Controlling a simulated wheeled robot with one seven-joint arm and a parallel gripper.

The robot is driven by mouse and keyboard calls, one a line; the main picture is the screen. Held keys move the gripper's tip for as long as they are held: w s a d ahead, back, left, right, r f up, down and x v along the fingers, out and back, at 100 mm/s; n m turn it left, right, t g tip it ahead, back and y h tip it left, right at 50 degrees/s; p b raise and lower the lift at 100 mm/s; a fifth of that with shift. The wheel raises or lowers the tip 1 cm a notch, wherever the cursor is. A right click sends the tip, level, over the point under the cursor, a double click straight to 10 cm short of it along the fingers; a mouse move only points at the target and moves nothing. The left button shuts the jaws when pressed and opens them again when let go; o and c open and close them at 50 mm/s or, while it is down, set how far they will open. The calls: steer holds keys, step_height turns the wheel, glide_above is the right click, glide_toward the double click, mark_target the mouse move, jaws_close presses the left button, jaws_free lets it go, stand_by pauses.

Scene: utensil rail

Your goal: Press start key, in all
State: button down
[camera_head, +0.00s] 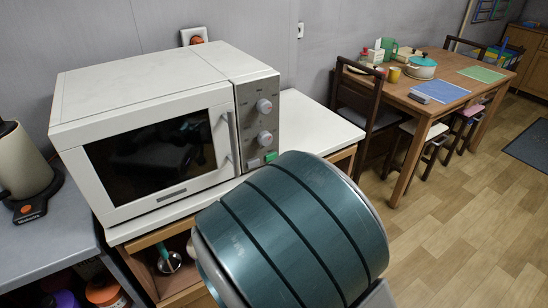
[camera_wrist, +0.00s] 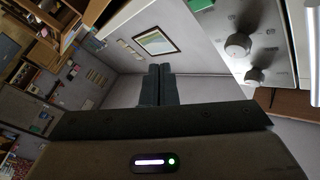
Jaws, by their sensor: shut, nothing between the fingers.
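The white microwave (camera_head: 150,120) stands on a white-topped cabinet with its door shut. Its control panel (camera_head: 258,105) has two round knobs, and low on it a green key (camera_head: 271,157), which I take as the start key, beside a grey key (camera_head: 253,163). In the wrist view the panel and knobs show at the upper right, with the green key (camera_wrist: 201,5) at the top edge. My gripper (camera_wrist: 160,70) is shut and empty, pointing left of the panel in that view and apart from the key. In the head view my teal arm hides it.
A kettle (camera_head: 24,165) stands on the grey counter at the left. The white cabinet top (camera_head: 315,125) is clear right of the microwave. A dining table (camera_head: 440,100) with chairs, a pot and mats stands at the back right. Wooden floor (camera_head: 470,220) is open at the right.

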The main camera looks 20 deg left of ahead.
mark_target(271, 157)
steer(key=shift+w+d, duration=0.1)
steer(key=shift+d, duration=0.1)
steer(key=shift+w, duration=0.1)
steer(key=w+a, duration=0.5)
steer(key=a, duration=0.1)
steer(key=shift+w+a+p, duration=0.3)
steer(key=shift+a, duration=0.1)
stand_by(2.0)
steer(key=shift+w+a, duration=0.2)
steer(key=shift+a, duration=0.1)
